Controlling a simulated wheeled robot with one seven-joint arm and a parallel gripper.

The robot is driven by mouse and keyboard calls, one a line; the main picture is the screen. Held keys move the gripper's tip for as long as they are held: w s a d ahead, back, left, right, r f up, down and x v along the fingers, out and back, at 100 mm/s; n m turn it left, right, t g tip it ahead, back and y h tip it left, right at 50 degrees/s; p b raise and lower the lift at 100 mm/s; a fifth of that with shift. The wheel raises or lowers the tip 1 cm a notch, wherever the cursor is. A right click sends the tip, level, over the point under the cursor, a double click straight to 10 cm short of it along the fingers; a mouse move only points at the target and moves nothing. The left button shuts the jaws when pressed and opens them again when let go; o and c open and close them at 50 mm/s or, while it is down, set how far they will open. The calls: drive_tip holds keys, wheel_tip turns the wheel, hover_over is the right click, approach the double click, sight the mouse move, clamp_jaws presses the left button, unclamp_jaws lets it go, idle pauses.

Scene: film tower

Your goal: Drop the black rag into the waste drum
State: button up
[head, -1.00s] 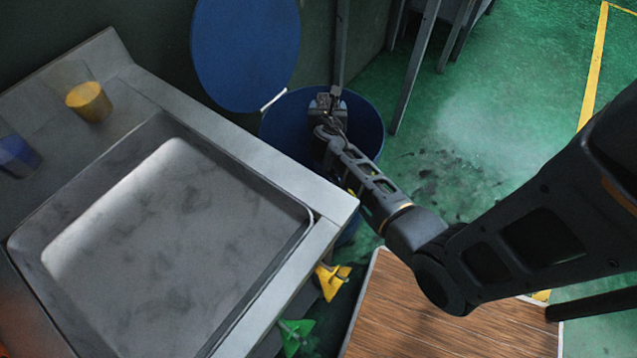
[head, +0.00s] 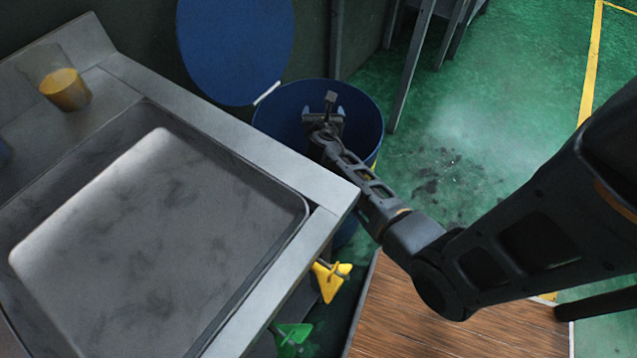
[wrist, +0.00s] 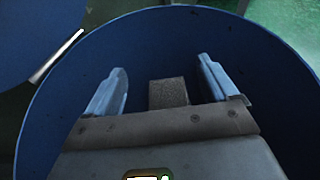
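The blue waste drum (head: 372,108) stands open beyond the steel counter's corner. Its round blue lid (head: 236,50) is tipped up at the left. My gripper (head: 324,116) is over the drum's mouth, inside the rim as seen from above. In the wrist view my gripper (wrist: 162,66) has its two pale fingers well apart, with the drum's blue inner wall (wrist: 262,72) around them. A small grey-brown block shows between the fingers; I cannot tell if it is part of my gripper. I cannot make out the black rag in any view.
The steel counter (head: 225,128) with a sunken tray is at the left, close to the drum. A glass with yellow contents (head: 66,90) stands on it. Yellow (head: 330,280) and green (head: 293,336) pieces hang at its side. Table legs stand behind the drum; green floor is open at right.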

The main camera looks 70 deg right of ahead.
drive_tip(key=shift+o, duration=1)
drive_tip(key=p+v, duration=0.1)
drive_tip(key=v, duration=0.6)
drive_tip(key=shift+a, duration=0.35)
drive_tip(key=shift+s+r, duration=0.1)
drive_tip(key=shift+s, duration=0.15)
